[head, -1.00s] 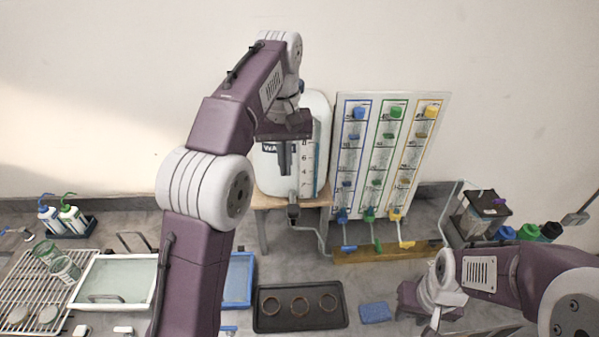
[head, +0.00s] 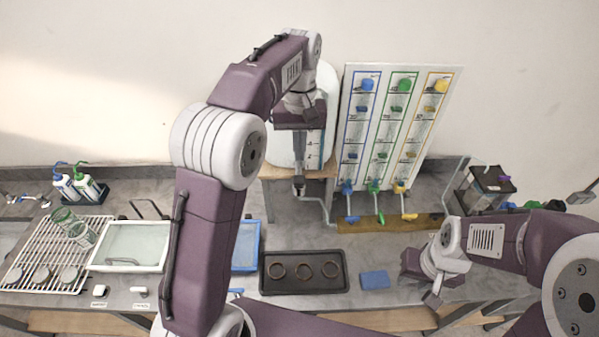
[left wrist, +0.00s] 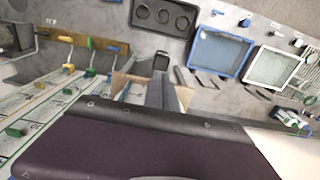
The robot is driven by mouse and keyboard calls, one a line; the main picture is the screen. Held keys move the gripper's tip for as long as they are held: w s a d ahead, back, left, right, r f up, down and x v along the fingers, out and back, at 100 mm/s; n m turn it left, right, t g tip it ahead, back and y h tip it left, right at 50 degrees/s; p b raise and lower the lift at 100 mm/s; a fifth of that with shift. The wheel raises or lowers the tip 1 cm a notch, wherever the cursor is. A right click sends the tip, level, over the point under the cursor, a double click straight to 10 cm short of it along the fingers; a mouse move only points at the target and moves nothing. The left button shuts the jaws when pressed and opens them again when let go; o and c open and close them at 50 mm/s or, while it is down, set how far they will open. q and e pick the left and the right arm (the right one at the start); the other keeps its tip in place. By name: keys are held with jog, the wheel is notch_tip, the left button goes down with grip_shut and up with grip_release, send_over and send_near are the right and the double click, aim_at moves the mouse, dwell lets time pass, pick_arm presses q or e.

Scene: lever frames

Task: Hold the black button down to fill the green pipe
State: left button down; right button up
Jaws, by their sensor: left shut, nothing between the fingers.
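The black button (head: 298,184) is on the outlet at the foot of the white water tank (head: 329,95). It also shows in the left wrist view (left wrist: 161,60), just beyond my fingertips. My left gripper (head: 299,168) is shut and empty, pointing down directly over the button. I cannot tell whether the tips touch it. The green pipe (head: 388,125) is the middle column on the white board, between the blue and yellow ones. A green tap (head: 375,188) sits at its foot. Its water level is too small to read. My right gripper (head: 432,298) hangs low at the right, its jaws unclear.
A metal tube runs from the tank outlet toward the board. A wooden strip (head: 388,222) lies under the taps. A black tray with rings (head: 340,286), a blue cloth (head: 375,280) and a glass-lidded tray (head: 95,262) lie in front. A dark box (head: 487,188) stands right.

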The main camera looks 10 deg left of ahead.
aim_at(299, 178)
pick_arm(q)
notch_tip(299, 178, down, 7)
jog(key=shift+s+a+r+p, duration=0.1)
jog(key=shift+a+p, duration=0.05)
jog(key=shift+p, duration=0.3)
pick_arm(e)
jog(key=shift+r, duration=0.4)
pick_arm(q)
jog(key=shift+f, duration=0.2)
pick_arm(e)
jog(key=shift+f, duration=0.1)
